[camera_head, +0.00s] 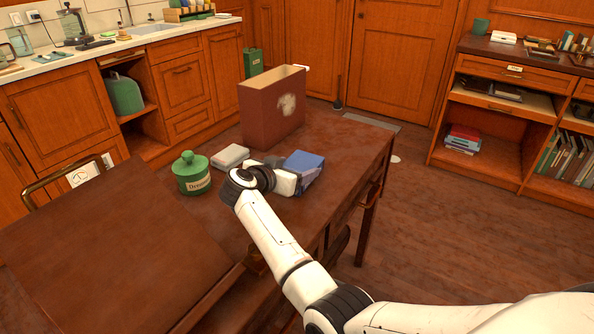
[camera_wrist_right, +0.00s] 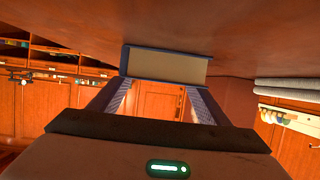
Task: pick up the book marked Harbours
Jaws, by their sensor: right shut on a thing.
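A blue book (camera_head: 304,160) is at the right part of the dark wooden table (camera_head: 340,150). No title can be read on it. My right gripper (camera_head: 296,181) is at the book's near side and shut on it. In the right wrist view the blue book (camera_wrist_right: 166,66) shows its pale page edges across the ends of the two fingers (camera_wrist_right: 165,90). I cannot tell whether the book touches the table. My left gripper is not in view.
A pale grey book (camera_head: 231,156) lies left of my gripper, with a green lidded jar (camera_head: 192,174) beside it. A tall brown open-topped box (camera_head: 271,112) stands behind. A dark raised board (camera_head: 105,245) fills the near left. The table's right end is clear.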

